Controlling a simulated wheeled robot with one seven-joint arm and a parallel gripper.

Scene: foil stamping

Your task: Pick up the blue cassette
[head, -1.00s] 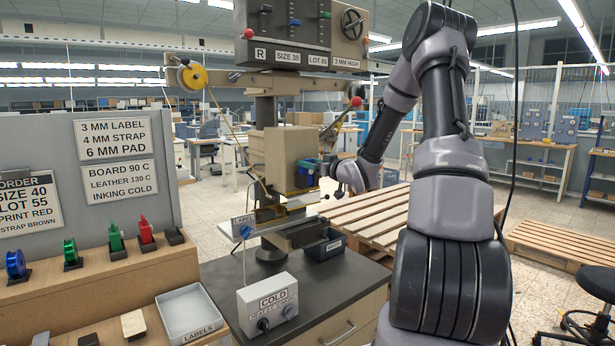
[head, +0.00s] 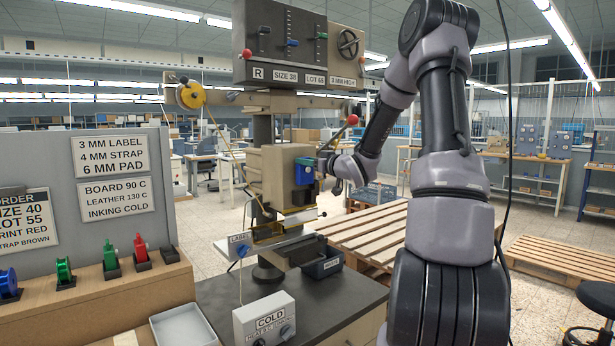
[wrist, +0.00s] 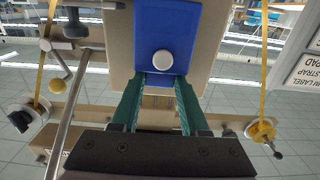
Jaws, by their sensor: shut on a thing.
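The blue cassette (head: 304,173) is at the right side of the beige press head (head: 268,172). In the wrist view, the cassette (wrist: 166,28) is a flat blue block with a round white knob, in front of the beige housing. My gripper (head: 321,166) reaches it from the right. Its two green fingers (wrist: 162,80) close in on the cassette's near end, and it is shut on the cassette. The fingertips' exact contact is partly hidden. I cannot tell whether the cassette still touches the press head.
A pale tray (head: 184,328), a COLD control box (head: 265,322) and a dark bin (head: 322,263) are near the press. A wooden pallet (head: 375,230) lies behind my arm.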

